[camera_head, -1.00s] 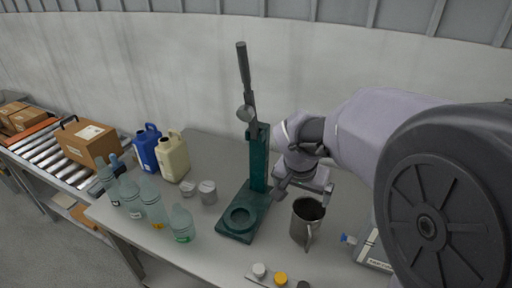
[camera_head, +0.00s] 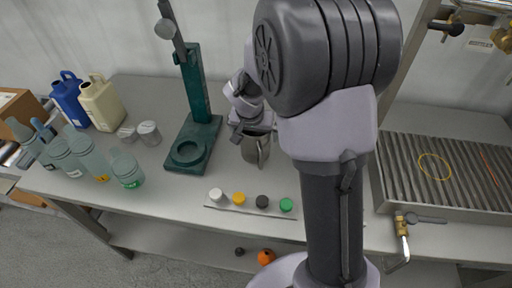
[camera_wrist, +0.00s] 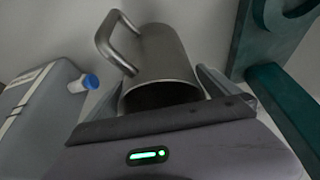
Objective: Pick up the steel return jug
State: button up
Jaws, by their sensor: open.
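The steel return jug (camera_head: 258,151) stands on the grey bench, right of the green press, partly hidden by my gripper and arm. In the wrist view the jug (camera_wrist: 166,52) shows its dark open mouth toward me, with its handle at upper left. My gripper (camera_head: 252,131) is at the jug's upper part. In the wrist view my gripper (camera_wrist: 162,84) is open, with one finger on each side of the jug's rim. I cannot tell whether either finger touches it.
The green press (camera_head: 196,130) stands close left of the jug. In the wrist view a grey box (camera_wrist: 36,112) with a blue knob is at left. Several coloured caps (camera_head: 262,202) lie along the front edge. Bottles (camera_head: 92,158) and a ribbed tray (camera_head: 440,185) flank the bench ends.

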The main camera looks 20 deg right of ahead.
jog(key=shift+r, duration=0.1)
jog(key=c, duration=1.4)
